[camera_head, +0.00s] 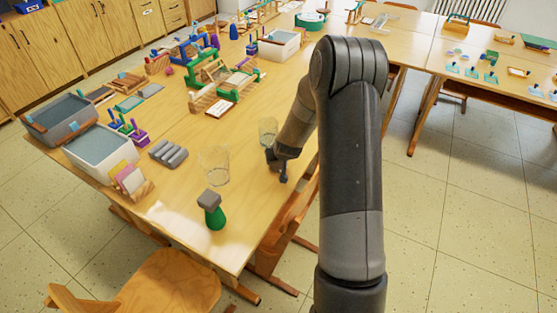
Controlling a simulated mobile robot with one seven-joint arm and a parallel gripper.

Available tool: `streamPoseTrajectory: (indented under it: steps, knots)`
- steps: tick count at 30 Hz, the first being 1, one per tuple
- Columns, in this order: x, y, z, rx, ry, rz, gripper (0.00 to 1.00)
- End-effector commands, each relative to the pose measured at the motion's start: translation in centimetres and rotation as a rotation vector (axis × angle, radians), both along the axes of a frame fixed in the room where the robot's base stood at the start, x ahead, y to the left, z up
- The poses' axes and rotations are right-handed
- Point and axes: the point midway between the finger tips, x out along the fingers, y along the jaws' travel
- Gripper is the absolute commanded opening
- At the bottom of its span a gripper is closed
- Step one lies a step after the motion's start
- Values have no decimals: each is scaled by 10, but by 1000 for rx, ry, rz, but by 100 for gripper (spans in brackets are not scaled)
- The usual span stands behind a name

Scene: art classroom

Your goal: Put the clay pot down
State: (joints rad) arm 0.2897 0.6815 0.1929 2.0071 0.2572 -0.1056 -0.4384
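My gripper (280,172) is small in the view, pointing down close to the right edge of the near wooden table (180,205). I cannot tell whether its fingers are open or shut, or whether anything is between them. I cannot make out a clay pot anywhere; one may be hidden by my arm. A clear glass (267,130) stands just behind my gripper and is partly covered by it.
Another clear glass (214,165) stands left of my gripper. Grey rolls (168,153) and grey bins (60,118) lie farther left. A wooden chair (170,285) is at the front.

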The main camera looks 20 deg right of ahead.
Motion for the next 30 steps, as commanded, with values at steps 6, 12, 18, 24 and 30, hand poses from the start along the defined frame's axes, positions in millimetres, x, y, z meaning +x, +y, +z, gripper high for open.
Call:
streamPoseTrajectory:
  steps: [6,12,18,24,30]
  knots:
    - [0,0,-5,-1,-1,1,28]
    - [0,0,-9,-1,-1,1,28]
    - [0,0,-8,-1,-1,1,71]
    - [0,0,-8,-1,-1,1,77]
    - [0,0,-4,-1,-1,1,77]
